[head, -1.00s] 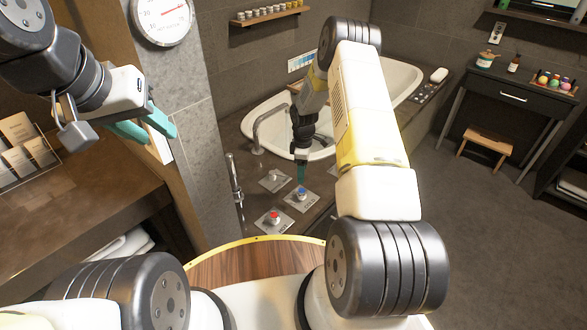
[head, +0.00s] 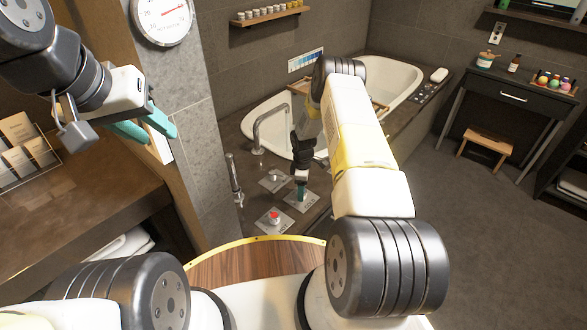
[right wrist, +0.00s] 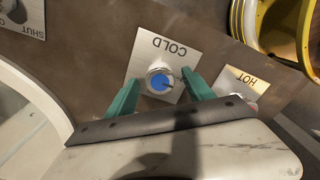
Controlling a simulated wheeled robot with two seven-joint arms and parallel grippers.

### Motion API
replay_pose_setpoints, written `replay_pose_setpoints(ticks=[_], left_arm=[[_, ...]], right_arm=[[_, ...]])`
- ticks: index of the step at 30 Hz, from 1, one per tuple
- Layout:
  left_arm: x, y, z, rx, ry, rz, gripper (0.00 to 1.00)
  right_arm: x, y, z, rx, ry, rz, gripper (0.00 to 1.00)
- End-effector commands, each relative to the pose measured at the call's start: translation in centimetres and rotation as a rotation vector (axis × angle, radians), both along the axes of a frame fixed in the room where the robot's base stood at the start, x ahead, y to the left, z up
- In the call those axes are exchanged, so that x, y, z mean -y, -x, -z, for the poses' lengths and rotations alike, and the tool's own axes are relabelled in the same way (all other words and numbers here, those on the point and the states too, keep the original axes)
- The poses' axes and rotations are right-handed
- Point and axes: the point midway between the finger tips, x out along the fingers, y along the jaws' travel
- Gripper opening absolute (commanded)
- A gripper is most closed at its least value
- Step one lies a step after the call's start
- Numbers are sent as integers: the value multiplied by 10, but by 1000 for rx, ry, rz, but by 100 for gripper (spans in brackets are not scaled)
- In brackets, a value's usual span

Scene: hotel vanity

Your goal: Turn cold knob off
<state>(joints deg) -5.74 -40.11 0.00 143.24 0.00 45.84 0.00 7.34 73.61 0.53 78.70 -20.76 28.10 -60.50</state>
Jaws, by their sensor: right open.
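The cold knob has a blue cap (right wrist: 159,82) and sits on a square metal plate marked COLD (right wrist: 168,50); the plate also shows in the head view (head: 305,206). My right gripper (right wrist: 160,92) is open, with its teal fingers on either side of the blue knob in the right wrist view. Whether the fingers touch the knob I cannot tell. In the head view the right gripper (head: 301,190) points down over the cold plate and hides the knob. My left gripper (head: 150,128) is open and empty, raised at the upper left.
The red hot knob (head: 274,216) sits on its plate just left and nearer. A third plate (head: 274,180) lies behind. The curved spout (head: 258,130) and a bathtub (head: 400,82) stand beyond. A hand shower (head: 235,178) stands left. Open floor lies right.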

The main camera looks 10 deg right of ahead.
Motion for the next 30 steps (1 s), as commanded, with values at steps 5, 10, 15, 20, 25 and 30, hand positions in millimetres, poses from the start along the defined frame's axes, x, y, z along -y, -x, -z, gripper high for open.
replay_pose_setpoints(ticks=[5, 10, 15, 20, 25, 30], left_arm=[[0, 0, 0, 0, 0, 0, 36], [0, 0, 0, 0, 0, 0, 36], [0, 0, 0, 0, 0, 0, 36], [0, 0, 0, 0, 0, 0, 36], [0, 0, 0, 0, 0, 0, 36], [0, 0, 0, 0, 0, 0, 36]], right_arm=[[0, 0, 0, 0, 0, 0, 34], [0, 0, 0, 0, 0, 0, 0], [0, 0, -1, 0, 0, 7, 0], [0, 0, -1, 0, 0, 45, 0], [-1, 0, -1, 0, 0, 138, 0], [-1, 0, -1, 1, 0, 279, 0]])
